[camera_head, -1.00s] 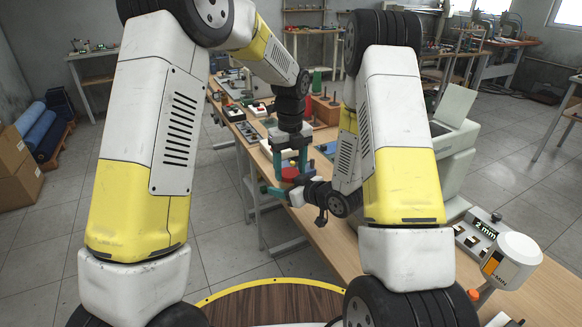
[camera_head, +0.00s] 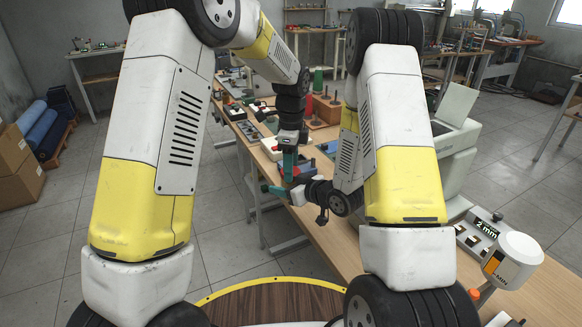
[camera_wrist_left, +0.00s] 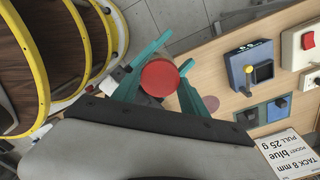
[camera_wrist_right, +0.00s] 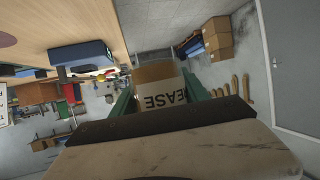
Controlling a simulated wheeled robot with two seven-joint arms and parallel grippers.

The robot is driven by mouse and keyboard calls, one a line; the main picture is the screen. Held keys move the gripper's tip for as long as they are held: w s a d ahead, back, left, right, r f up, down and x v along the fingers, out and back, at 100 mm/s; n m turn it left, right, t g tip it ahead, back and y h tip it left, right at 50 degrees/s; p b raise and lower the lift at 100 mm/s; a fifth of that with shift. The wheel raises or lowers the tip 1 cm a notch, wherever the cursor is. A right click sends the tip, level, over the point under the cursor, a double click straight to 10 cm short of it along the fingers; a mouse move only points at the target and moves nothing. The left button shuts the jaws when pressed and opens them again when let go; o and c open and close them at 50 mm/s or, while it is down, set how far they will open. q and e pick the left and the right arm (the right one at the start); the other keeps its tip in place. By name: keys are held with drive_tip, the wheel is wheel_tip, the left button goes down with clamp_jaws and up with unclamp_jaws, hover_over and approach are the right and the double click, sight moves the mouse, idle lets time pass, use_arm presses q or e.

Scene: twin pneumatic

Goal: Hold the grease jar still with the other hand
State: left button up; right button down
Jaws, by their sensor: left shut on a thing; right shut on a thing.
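The jar's round red lid (camera_wrist_left: 160,78) shows from above in the left wrist view. My left gripper (camera_wrist_left: 158,85) is shut on the lid, one teal finger on each side. In the head view my left gripper (camera_head: 289,162) points down and my right gripper (camera_head: 279,190) comes in from the side below it. The jar is mostly hidden there.
The wooden bench (camera_head: 370,250) runs beneath. Near the jar are a blue box with a yellow lever (camera_wrist_left: 248,72), a white box with a red switch (camera_wrist_left: 306,45), and a printed sign (camera_wrist_left: 287,153). A round measuring device (camera_head: 510,262) stands at the right.

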use_arm(q)
drive_tip(key=shift+w+d+r, duration=0.15)
drive_tip(key=shift+w+d, duration=0.1)
drive_tip(key=shift+d, duration=0.1)
drive_tip(key=o, duration=1.5)
drive_tip(key=shift+o, duration=0.2)
drive_tip(key=shift+s, duration=0.1)
drive_tip(key=shift+s, duration=0.15)
